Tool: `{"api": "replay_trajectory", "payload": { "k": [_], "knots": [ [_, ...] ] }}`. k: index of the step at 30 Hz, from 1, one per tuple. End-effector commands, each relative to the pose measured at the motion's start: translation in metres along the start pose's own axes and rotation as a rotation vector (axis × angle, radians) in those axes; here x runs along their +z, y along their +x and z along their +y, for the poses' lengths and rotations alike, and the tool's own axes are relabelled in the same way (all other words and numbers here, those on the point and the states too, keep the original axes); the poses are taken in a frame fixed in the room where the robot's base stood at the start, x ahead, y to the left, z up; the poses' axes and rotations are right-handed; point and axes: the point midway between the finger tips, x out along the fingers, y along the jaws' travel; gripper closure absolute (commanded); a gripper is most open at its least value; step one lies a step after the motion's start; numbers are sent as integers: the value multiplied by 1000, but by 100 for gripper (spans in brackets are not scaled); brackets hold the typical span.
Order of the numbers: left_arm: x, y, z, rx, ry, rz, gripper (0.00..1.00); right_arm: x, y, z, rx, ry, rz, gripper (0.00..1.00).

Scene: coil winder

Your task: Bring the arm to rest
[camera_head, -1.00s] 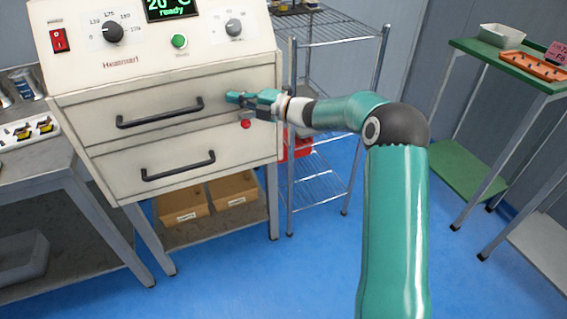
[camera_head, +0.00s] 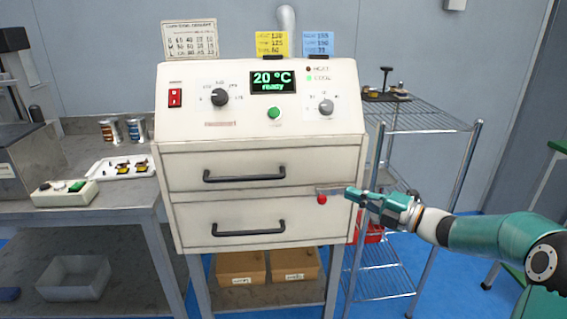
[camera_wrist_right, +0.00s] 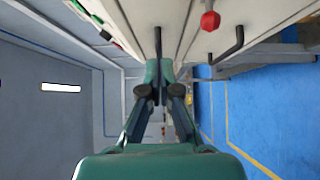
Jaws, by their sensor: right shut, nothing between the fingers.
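My right arm (camera_head: 500,236) comes in from the right in the head view, stretched toward the front of the oven (camera_head: 260,150). My right gripper (camera_head: 352,193) is shut and empty. It is close to the right side of the oven front, near the red knob (camera_head: 322,199). I cannot tell whether it touches the oven. In the right wrist view the gripper (camera_wrist_right: 159,68) points at the upper drawer handle (camera_wrist_right: 157,42), and the red knob shows to the right (camera_wrist_right: 210,21). Both oven drawers are shut. My left gripper is in neither view.
A wire shelf (camera_head: 425,122) stands right of the oven, behind my arm. A grey bench (camera_head: 110,200) at left holds a white tray (camera_head: 122,167), cans and a switch box (camera_head: 65,193). Cardboard bins (camera_head: 241,268) sit below the oven. Blue floor shows at right.

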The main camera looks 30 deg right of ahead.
Motion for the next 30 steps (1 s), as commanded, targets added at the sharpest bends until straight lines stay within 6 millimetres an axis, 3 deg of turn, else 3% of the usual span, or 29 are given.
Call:
{"api": "replay_trajectory", "payload": {
  "k": [5, 8, 10, 14, 18, 20, 23, 25, 30],
  "knots": [
    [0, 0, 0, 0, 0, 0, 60, -8, 8, 1, 6, 2, 24, 100],
    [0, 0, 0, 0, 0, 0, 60, -27, 31, -11, 7, 32, 83, 100],
    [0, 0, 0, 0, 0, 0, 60, -50, 53, -28, -1, 76, 144, 100],
    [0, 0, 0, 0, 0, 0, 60, -108, 100, -78, -22, 271, 231, 100],
    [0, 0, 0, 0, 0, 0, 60, -173, 139, -156, -139, 609, 191, 100],
    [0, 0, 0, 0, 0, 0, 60, -200, 146, -192, -220, 762, 144, 100],
    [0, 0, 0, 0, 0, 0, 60, -244, 142, -255, -383, 1006, 27, 100],
    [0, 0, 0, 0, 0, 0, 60, -273, 128, -298, -508, 1162, -80, 100],
    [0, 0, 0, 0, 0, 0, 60, -332, 64, -382, -799, 1474, -417, 100]
  ]
}}
